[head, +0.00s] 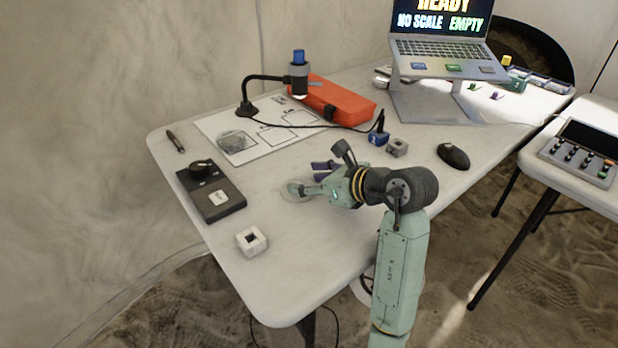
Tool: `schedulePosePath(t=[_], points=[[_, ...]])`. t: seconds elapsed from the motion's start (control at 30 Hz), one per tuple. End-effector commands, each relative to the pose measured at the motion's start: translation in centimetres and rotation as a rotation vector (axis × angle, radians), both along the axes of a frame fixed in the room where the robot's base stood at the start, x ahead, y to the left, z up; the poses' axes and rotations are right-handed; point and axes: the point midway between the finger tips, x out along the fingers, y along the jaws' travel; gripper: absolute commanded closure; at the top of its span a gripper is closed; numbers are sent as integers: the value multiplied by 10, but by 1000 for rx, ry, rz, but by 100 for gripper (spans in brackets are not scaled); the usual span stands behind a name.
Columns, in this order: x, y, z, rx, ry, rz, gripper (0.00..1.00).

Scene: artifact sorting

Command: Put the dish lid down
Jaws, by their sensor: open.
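A clear, round dish lid (292,194) shows at the tips of my gripper (302,187), over the white table. It appears to lie flat on or very close to the tabletop; I cannot tell whether it touches. My gripper reaches in from the right, low over the table, with its jaws open at the lid's right side. The fingers cover part of the lid. A grey, round dish-like thing (232,142) sits on the left part of a white printed mat (262,150).
A black device with a knob (213,200) and a white square block (251,241) stand left of my gripper. A camera stand (248,109), an orange case (340,100), grey block (397,148) and black mouse (453,156) lie behind. The table's front left (285,285) is clear.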

Motion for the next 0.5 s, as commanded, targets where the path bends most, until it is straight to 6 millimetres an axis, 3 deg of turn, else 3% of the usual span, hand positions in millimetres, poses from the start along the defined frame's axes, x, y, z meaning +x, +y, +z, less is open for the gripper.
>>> schedulePosePath(t=[0.1, 0.17, 0.5], points=[[0, -1, 16, 1, 2, -2, 42], [-8, -11, 15, 0, -3, -6, 42], [-57, -58, 49, -2, -5, -2, 42]])
